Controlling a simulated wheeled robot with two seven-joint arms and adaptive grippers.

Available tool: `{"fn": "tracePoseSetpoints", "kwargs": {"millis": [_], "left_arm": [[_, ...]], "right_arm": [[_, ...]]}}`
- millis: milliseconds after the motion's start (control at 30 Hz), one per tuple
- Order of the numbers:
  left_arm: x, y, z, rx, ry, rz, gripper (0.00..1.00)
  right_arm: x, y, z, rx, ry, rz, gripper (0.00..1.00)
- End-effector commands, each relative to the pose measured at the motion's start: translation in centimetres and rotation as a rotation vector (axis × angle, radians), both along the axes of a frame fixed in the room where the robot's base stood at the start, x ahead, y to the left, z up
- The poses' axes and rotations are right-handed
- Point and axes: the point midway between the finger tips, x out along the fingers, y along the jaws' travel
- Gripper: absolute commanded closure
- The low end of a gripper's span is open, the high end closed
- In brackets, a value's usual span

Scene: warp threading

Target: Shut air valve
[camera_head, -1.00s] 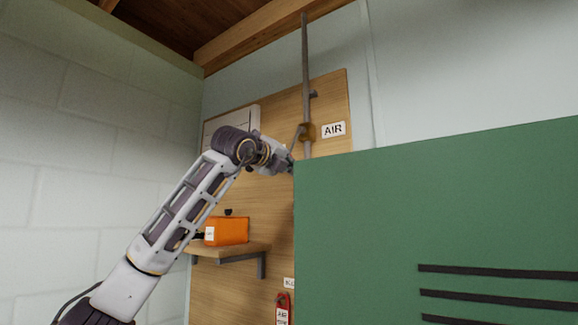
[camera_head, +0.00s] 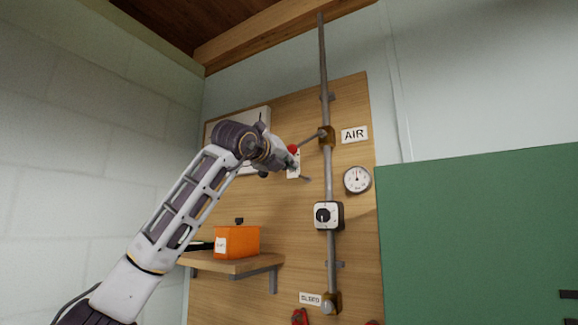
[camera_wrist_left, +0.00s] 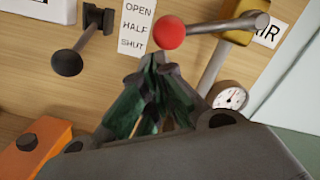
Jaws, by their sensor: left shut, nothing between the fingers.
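The air valve (camera_head: 327,137) is a brass body on a grey vertical pipe beside the AIR label (camera_head: 354,134). Its lever reaches left and slightly down to a red ball knob (camera_head: 293,149). The knob (camera_wrist_left: 171,32) also shows large in the left wrist view, right of a white OPEN/HALF/SHUT plate (camera_wrist_left: 137,27). My left gripper (camera_wrist_left: 160,62) is shut and empty, its fingertips just below the knob in that view. Contact cannot be told. In the head view, the left gripper (camera_head: 297,172) partly covers the plate. My right gripper is not in view.
A round gauge (camera_head: 357,180) and a box with a black dial (camera_head: 328,215) sit below the valve. An orange box (camera_head: 237,241) stands on a wooden shelf at lower left. A green panel (camera_head: 480,240) fills the right. A black-knobbed peg (camera_wrist_left: 67,62) sticks out nearby.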

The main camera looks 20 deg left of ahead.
Motion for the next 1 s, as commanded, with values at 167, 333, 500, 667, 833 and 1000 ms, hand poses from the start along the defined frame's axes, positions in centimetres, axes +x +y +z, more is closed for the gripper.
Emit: {"fn": "tracePoseSetpoints", "kwargs": {"millis": [167, 333, 500, 667, 833, 1000], "left_arm": [[0.1, 1.2, 1.8, -0.002, -0.001, 0.0, 1.0], [0.2, 2.0, 3.1, -0.001, -0.001, 0.0, 1.0], [0.3, 2.4, 3.9, -0.001, -0.001, 0.0, 1.0], [0.3, 2.5, 4.2, 0.0, -0.001, 0.0, 1.0], [0.3, 2.6, 4.3, 0.0, -0.002, -0.001, 1.0], [0.3, 2.5, 4.3, 0.0, -0.001, -0.002, 1.0]], "right_arm": [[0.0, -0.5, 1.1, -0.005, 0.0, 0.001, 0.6], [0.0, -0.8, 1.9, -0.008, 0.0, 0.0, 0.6], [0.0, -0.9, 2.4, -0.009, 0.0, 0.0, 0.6], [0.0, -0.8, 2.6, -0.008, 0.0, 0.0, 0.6], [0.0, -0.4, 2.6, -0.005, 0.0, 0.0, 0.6], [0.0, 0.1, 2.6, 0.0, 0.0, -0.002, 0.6]]}}
